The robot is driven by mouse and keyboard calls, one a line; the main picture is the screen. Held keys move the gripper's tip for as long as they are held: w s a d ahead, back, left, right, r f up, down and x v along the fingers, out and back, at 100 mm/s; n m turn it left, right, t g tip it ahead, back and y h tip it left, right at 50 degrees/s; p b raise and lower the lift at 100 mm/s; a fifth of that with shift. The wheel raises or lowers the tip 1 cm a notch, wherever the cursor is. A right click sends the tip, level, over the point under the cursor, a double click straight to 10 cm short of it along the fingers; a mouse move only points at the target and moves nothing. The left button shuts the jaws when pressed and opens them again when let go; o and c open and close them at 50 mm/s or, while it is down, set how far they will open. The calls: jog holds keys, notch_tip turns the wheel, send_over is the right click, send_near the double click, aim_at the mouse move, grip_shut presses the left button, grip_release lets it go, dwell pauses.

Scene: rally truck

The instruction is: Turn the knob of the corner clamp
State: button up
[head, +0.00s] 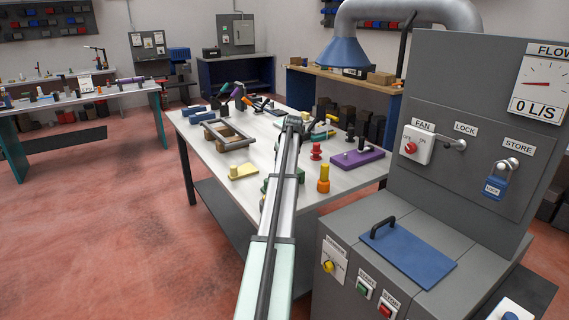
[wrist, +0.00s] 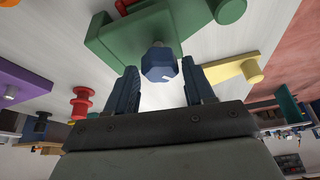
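A green block-shaped body (wrist: 125,42), which looks like the corner clamp, fills the upper middle of the wrist view. A blue faceted knob (wrist: 158,64) on a short metal stem sticks out of it towards me. My gripper (wrist: 160,76) is open, with one dark blue finger on each side of the knob. A gap shows on both sides; I see no firm contact. In the head view, a bit of green (head: 265,186) shows beside my arm on the table; my arm hides the rest. My fingertips cannot be made out there.
A grey control cabinet (head: 440,120) stands close on the right.

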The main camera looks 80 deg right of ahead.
jog(key=shift+o, duration=1.3)
jog(key=shift+f, duration=0.1)
jog(key=v, duration=1.4)
jog(key=shift+w, duration=0.15)
